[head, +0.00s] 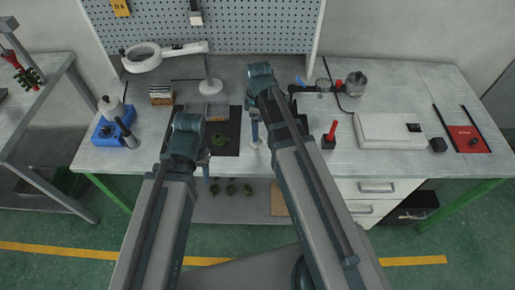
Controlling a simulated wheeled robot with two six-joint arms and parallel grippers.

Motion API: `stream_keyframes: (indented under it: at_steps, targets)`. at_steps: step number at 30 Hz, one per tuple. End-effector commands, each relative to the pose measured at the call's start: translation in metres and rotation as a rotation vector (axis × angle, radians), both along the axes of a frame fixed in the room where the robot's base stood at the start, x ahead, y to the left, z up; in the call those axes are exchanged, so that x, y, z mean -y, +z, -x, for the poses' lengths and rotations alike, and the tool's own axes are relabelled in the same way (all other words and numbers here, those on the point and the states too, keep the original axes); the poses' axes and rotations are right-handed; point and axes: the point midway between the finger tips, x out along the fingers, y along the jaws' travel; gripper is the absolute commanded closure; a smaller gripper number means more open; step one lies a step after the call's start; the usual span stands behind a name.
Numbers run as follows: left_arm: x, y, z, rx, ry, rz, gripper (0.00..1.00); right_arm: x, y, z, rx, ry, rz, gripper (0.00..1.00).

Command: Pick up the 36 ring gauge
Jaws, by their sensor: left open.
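No number is readable on any part, so I cannot tell which thing is the 36 ring gauge. A small dark green ring-like part (219,140) lies on the black mat (229,122) on the workbench. Several similar green parts (232,188) lie on the lower shelf under the bench. My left gripper (206,164) is open near the front edge of the bench, below and left of the part on the mat. My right gripper (256,138) is over the bench to the right of the mat, partly hidden by its arm; its jaws are too small to judge.
A blue device (113,132) sits at left. A red-handled tool (331,131), a metal pot (356,83), a white scale-like box (389,130) and a red pad (468,139) are at right.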

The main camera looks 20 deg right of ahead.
Motion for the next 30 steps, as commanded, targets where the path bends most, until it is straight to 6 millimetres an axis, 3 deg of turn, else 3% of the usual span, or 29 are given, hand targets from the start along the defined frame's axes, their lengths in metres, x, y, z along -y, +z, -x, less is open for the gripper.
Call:
stream_keyframes:
  at_steps: [1, 3, 16, 30]
  targets:
    - [0.0, -0.015, 0.0, 0.0, 0.0, 0.0, 0.5, 0.0, -0.015, 0.0, 0.0, 0.0, 0.0, 0.0]
    - [0.0, -0.023, 0.0, 0.0, 0.0, 0.0, 0.5, 0.0, -0.023, 0.0, 0.0, 0.0, 0.0, 0.0]
    - [0.0, -0.035, 0.0, 0.0, 0.0, 0.0, 0.5, 0.0, -0.035, 0.0, 0.0, 0.0, 0.0, 0.0]
    - [0.0, -0.082, 0.0, 0.0, 0.0, 0.0, 0.5, -0.002, -0.082, 0.001, 0.0, 0.0, 0.0, 0.0]
